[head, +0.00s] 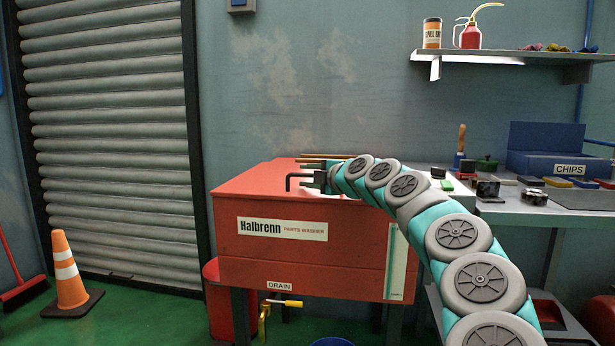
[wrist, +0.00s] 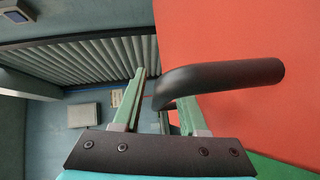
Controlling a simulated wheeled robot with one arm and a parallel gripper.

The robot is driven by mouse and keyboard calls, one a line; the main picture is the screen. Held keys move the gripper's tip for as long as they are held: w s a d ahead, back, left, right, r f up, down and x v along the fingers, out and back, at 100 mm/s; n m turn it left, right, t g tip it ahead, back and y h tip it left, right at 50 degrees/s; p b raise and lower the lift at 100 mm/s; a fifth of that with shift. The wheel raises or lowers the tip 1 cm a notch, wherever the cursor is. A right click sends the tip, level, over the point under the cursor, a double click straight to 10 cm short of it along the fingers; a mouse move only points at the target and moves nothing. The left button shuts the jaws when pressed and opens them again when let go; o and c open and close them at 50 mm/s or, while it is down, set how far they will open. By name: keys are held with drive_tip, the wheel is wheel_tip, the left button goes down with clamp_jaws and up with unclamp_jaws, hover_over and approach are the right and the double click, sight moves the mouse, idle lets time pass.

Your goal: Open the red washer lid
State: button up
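The red parts washer (head: 300,260) stands left of centre in the head view, its red lid (head: 250,180) lying down over the top. A black bar handle (head: 298,177) shows at the lid's front edge. My gripper (head: 318,180) is at the handle's right end in the head view, partly hidden by my arm. In the wrist view, the handle (wrist: 225,78) crosses the picture, bending down between the two green fingers of my gripper (wrist: 165,95). The fingers are apart. Whether they touch the handle cannot be told.
A bench to the right holds a blue CHIPS box (head: 560,150) and small tools. A shelf (head: 520,57) hangs above it. An orange cone (head: 68,270) stands at the left by the roller door (head: 110,140). A yellow drain valve (head: 290,303) sits below the washer.

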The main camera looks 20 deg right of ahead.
clamp_jaws()
idle(1.2)
